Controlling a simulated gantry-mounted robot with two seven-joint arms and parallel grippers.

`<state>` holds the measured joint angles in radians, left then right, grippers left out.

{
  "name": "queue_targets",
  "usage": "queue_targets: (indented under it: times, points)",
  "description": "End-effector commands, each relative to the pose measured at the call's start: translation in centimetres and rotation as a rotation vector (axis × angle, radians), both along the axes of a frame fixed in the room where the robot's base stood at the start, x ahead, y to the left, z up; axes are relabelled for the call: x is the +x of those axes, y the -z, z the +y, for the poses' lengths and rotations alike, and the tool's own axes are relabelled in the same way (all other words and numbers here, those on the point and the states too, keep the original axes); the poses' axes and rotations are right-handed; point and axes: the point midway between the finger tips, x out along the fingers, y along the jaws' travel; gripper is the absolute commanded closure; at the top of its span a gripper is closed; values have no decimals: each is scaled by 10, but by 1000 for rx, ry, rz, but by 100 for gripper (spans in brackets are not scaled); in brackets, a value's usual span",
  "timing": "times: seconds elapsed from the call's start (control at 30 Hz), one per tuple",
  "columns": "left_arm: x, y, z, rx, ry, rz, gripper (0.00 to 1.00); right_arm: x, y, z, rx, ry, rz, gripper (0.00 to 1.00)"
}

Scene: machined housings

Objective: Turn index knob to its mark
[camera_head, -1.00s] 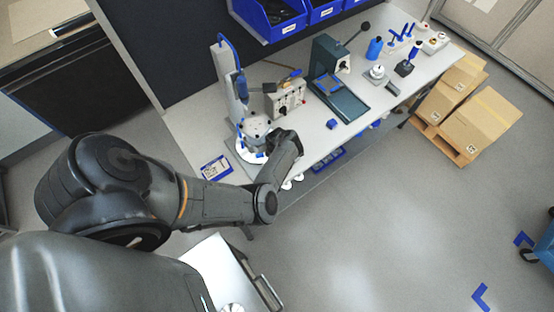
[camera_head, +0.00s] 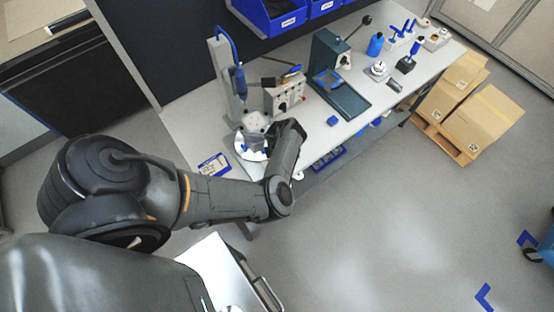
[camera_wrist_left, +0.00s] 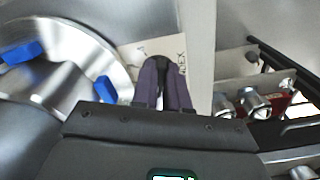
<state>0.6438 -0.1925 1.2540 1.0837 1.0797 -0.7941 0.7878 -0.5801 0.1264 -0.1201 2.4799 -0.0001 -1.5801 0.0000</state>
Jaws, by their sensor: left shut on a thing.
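In the left wrist view my left gripper (camera_wrist_left: 164,92) is shut, its two dark fingers close together on a small black knob (camera_wrist_left: 160,58). The knob sits on a pale plate (camera_wrist_left: 133,50) with black lettering, partly covered by the fingers; I cannot read the mark's position against the knob. Beside it on the left is a round shiny metal table (camera_wrist_left: 88,40) with blue clamps (camera_wrist_left: 22,53). In the head view the round fixture (camera_head: 244,151) stands at the near left of the bench, and my left wrist hides the knob and fingertips. My right gripper is not in view.
On the bench (camera_head: 196,106), a grey column (camera_head: 223,78) with a blue hose stands behind the fixture. A grey block with knobs (camera_head: 287,96) and a green press (camera_head: 328,60) stand to its right. A blue-edged card (camera_head: 214,165) lies left of the fixture. Blue bins hang behind.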

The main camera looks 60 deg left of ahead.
Motion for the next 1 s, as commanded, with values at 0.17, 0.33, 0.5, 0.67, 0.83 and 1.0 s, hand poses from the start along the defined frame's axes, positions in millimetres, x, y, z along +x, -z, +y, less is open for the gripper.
queue_targets:
  times: [0.17, 0.33, 0.5, 0.67, 0.83, 1.0]
  points:
    - [0, 0, 0, 0, -4, 0, 100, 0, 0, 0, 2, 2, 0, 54]
    - [0, 0, 0, 0, -3, 0, 100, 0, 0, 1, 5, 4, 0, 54]
    - [0, 0, 0, 0, -2, 0, 63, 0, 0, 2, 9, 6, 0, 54]
    - [0, 0, 0, 0, -2, 0, 61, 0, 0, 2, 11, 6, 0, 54]
    - [0, -1, 0, 0, -1, 0, 61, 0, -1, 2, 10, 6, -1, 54]
    - [1, -14, 0, 2, -2, -1, 61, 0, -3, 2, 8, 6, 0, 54]
